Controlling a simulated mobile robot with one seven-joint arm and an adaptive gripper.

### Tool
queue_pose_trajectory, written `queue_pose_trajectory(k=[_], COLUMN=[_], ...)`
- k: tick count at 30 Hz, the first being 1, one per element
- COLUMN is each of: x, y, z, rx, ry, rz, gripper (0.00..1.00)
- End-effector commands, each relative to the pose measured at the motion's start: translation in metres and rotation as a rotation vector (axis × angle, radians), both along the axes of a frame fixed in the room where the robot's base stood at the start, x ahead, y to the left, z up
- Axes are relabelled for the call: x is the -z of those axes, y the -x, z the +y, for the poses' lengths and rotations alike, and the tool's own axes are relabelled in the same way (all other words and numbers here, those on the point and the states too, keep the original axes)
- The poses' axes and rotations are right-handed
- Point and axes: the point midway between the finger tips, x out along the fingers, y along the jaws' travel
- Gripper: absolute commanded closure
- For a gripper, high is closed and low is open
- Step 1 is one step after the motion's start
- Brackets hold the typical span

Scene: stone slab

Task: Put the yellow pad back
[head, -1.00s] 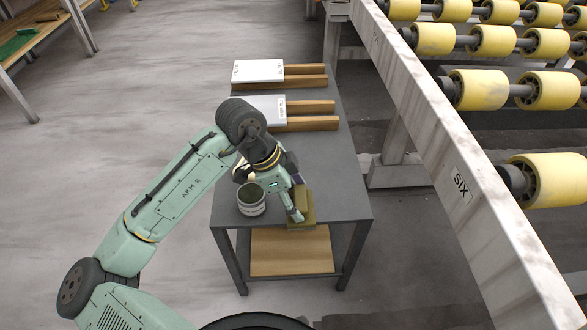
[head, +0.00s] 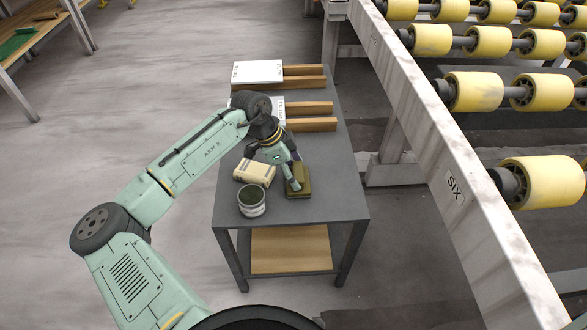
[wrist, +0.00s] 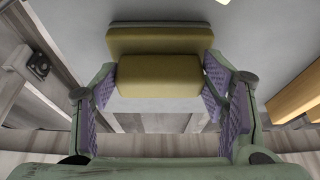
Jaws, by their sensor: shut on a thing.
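The yellow pad (head: 304,182) is a dull olive-yellow block on a wider base, over the near right part of the dark grey table (head: 335,205). In the wrist view the pad (wrist: 158,75) sits between the purple-lined fingers. My gripper (head: 294,178) is shut on it, and the wrist view shows the gripper (wrist: 160,80) around the narrower block. The fingers hide part of the pad in the head view. I cannot tell whether its base touches the table.
A cream block (head: 254,172) and a grey tin (head: 252,203) stand left of the pad. Behind, white slabs (head: 257,72) lie on wooden bars (head: 310,124). A long beam (head: 440,150) with rollers runs along the right. The table's front right corner is clear.

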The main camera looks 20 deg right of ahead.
Motion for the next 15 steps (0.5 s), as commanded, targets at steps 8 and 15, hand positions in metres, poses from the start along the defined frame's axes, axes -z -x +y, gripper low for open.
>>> queue_pose_trajectory(k=[8, 15], x=[0.0027, 0.0021], y=[0.0001, 0.0], z=[-0.0003, -0.0001], rx=[0.0, 0.0], ry=[0.001, 0.0], rz=[-0.001, -0.001], gripper=[0.69, 0.19])
